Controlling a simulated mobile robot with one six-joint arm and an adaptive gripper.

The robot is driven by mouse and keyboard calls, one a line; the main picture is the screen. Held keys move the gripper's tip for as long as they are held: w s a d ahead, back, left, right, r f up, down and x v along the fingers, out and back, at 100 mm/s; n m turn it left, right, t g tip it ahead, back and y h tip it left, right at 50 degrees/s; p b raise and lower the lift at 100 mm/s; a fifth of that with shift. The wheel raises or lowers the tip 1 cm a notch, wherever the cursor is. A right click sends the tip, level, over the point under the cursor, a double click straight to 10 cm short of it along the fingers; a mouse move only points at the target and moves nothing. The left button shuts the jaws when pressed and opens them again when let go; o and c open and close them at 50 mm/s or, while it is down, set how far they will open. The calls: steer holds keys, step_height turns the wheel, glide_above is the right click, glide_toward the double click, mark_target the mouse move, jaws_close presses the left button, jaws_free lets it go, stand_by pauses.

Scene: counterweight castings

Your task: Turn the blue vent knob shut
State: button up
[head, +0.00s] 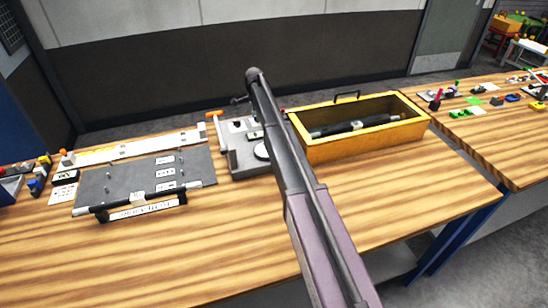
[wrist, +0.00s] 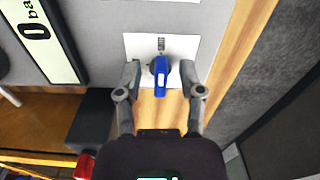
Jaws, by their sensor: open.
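The blue vent knob (wrist: 161,76) shows in the wrist view, with its handle pointing down the picture. It sits on a white plate (wrist: 185,45) with a small dark mark above the knob. My gripper (wrist: 159,70) is open, one finger on each side of the knob, with a visible gap on both sides. Whether the fingertips touch the plate I cannot tell. In the head view the grey fixture (head: 242,158) stands on the bench, partly hidden by my arm; the knob cannot be made out there.
A yellow open box (head: 365,145) holding a dark bar stands right of the fixture. A grey board (head: 130,180) lies left. The wooden bench front (head: 230,250) is clear.

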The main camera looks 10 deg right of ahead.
steer(key=n, duration=0.4)
steer(key=shift+s, duration=0.15)
steer(key=n, duration=0.4)
steer(key=shift+d+n, duration=0.1)
steer(key=shift+n, duration=0.2)
steer(key=n, duration=0.4)
steer(key=shift+s+d+n, duration=0.1)
steer(key=shift+d+n, duration=0.05)
steer(key=shift+n, duration=0.15)
steer(key=n, duration=0.3)
steer(key=shift+d+n, duration=0.1)
steer(key=shift+n, duration=0.2)
step_height(320, 180, up, 14)
steer(key=p, duration=1.4)
steer(key=s+f+b, duration=0.3)
steer(key=s, duration=0.8)
steer(key=s+f+b, duration=0.4)
steer(key=s, duration=0.7)
steer(key=s+f+b, duration=0.3)
steer(key=s, duration=0.7)
steer(key=shift+s+d+f+b, duration=0.15)
steer(key=shift+s+f+b, duration=0.2)
steer(key=shift+s, duration=0.05)
